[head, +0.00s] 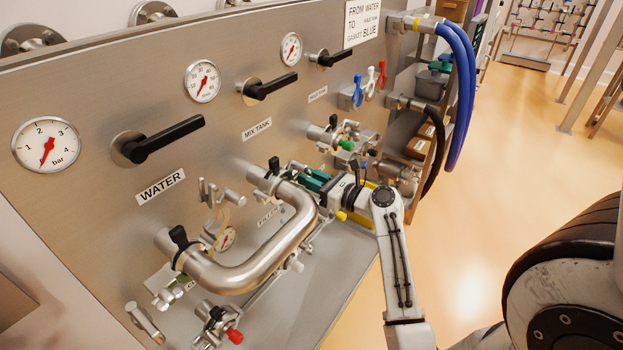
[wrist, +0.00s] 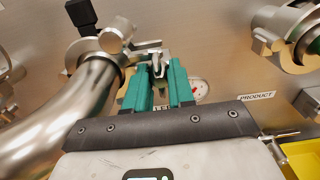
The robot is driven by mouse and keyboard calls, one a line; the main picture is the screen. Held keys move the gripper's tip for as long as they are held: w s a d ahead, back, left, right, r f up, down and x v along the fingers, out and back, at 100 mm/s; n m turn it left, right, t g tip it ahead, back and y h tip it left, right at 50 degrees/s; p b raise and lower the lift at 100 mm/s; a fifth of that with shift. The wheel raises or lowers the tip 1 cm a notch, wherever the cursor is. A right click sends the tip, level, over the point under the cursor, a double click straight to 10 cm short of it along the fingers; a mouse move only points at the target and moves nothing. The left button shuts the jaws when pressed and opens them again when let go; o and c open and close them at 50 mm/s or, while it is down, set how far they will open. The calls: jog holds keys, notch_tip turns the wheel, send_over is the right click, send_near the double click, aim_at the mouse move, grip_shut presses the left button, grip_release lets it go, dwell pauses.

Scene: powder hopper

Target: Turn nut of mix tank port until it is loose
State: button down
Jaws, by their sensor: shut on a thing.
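The mix tank port (head: 262,176) is on the steel panel below the MIX TANK label, where the upper end of the bent steel pipe (head: 290,238) joins it with a clamp. The port clamp (wrist: 118,38) shows at the upper left in the wrist view, with a black knob beside it. My gripper (head: 308,176) reaches to the right side of this port. Its green fingers (wrist: 160,82) are closed around the small metal nut (wrist: 158,67) at the clamp's side. The fingers hide part of the nut, and I cannot tell how loose it is.
The WATER port (head: 175,243) holds the pipe's lower end. A PRODUCT port (wrist: 285,38) is to the right in the wrist view. Black valve handles (head: 165,138) and gauges are above. Blue hoses (head: 461,90) hang at the right; the floor there is open.

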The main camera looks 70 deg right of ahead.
jog(key=n+b, duration=0.2)
jog(key=n, duration=0.2)
jog(key=shift+w+f+b, duration=0.1)
jog(key=shift+f+b, duration=0.15)
jog(key=shift+b, duration=0.15)
jog(key=n+b, duration=0.1)
jog(key=n, duration=0.1)
jog(key=shift+r+n, duration=0.1)
jog(key=shift+n, duration=0.3)
jog(key=shift+r+n, duration=0.2)
jog(key=shift+n, duration=0.3)
jog(key=shift+f+n+b, duration=0.25)
jog(key=shift+n+b, duration=0.55)
jog(key=shift+b, duration=0.3)
jog(key=n+b, duration=0.1)
jog(key=n, duration=0.1)
jog(key=shift+n+b, duration=0.3)
jog(key=shift+b, duration=0.1)
jog(key=shift+n+b, duration=0.75)
jog(key=shift+n, duration=0.45)
jog(key=shift+r+n, duration=0.3)
jog(key=shift+n, duration=0.2)
